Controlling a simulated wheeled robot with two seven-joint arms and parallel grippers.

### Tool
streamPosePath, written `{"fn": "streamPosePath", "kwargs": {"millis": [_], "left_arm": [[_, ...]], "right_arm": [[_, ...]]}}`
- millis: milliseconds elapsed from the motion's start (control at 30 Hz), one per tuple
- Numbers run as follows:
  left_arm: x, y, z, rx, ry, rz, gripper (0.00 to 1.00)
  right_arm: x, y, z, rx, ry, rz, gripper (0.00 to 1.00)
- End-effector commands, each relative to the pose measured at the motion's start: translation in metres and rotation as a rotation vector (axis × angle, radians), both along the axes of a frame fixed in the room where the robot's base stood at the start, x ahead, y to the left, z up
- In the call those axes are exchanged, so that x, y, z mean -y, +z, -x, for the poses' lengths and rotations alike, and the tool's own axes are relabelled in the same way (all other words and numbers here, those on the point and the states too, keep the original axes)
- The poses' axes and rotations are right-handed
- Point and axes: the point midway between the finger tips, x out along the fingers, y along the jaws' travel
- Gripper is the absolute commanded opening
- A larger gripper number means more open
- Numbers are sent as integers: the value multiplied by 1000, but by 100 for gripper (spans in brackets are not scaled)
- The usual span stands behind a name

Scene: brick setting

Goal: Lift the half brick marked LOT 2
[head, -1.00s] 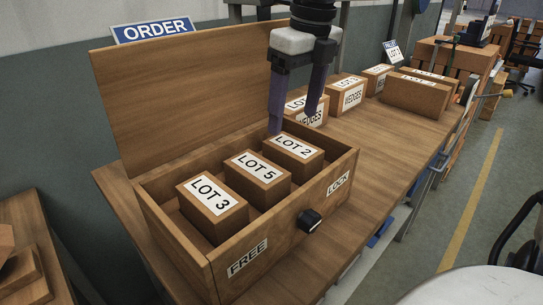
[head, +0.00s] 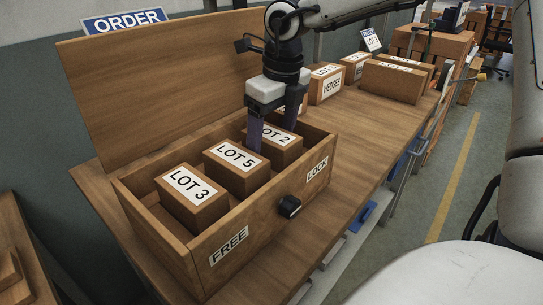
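The half brick marked LOT 2 (head: 284,153) sits in the open wooden box (head: 262,222), at the far end of a row. Its white label is partly covered by my gripper. My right gripper (head: 273,139) points down over this brick. Its two purple fingers are apart, one at the brick's near left side by the LOT 5 brick, the other by its far edge. I cannot tell whether either finger touches the brick. My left gripper is not in view.
The LOT 5 brick (head: 240,176) and LOT 3 brick (head: 197,204) stand nearer in the box. A dark knob (head: 289,206) is on its front between FREE and LOCK. The raised lid (head: 160,95) stands behind. WEDGES bricks (head: 326,84) are further along the bench.

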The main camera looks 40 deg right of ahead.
Motion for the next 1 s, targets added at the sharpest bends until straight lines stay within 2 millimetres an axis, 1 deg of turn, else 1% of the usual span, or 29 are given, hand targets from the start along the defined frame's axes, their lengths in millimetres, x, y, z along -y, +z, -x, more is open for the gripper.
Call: {"fn": "streamPosePath", "kwargs": {"millis": [33,67,100,167,400,433,633,733,867,1000], "left_arm": [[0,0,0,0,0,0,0],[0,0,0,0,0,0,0],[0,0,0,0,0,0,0],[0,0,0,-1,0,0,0],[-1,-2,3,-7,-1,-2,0],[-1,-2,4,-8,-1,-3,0],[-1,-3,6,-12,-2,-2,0],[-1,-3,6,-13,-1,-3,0],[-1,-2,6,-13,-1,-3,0],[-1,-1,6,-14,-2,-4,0]], "right_arm": [[0,0,0,0,0,0,72],[0,0,0,0,0,0,67],[0,0,0,0,0,0,60],[0,0,0,0,0,0,50],[0,1,0,0,0,0,9],[0,2,-1,4,0,0,8],[0,3,-1,5,0,0,8],[0,9,-2,7,0,0,8],[0,29,-2,9,-1,0,8],[0,57,-2,9,-1,0,8]]}}
